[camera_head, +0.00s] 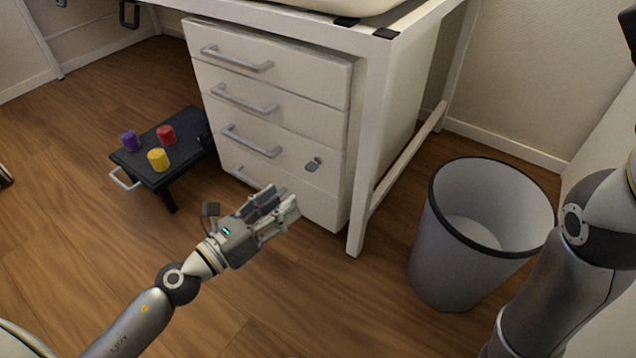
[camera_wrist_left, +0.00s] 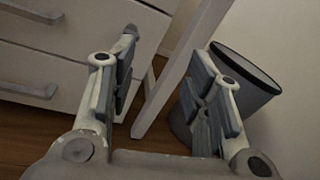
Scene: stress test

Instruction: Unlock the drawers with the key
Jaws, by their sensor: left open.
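The white drawer cabinet (camera_head: 290,120) stands under the desk with several grey-handled drawers, all closed. A small grey key (camera_head: 314,164) sits at the lock on the right side of its front, apparently in the lock. My left gripper (camera_head: 284,201) is open and empty, in front of and below the key, apart from it. In the left wrist view its two fingers (camera_wrist_left: 166,62) are spread. A small grey piece (camera_wrist_left: 131,31), probably the key, shows just past the left finger, partly hidden by it. Of my right arm only links show; its gripper is out of view.
A grey waste bin (camera_head: 465,240) stands right of the desk leg (camera_head: 372,150). A low black table (camera_head: 185,165) at left bears purple (camera_head: 130,141), red (camera_head: 166,135) and yellow (camera_head: 158,160) cups. The wooden floor in front of the cabinet is clear.

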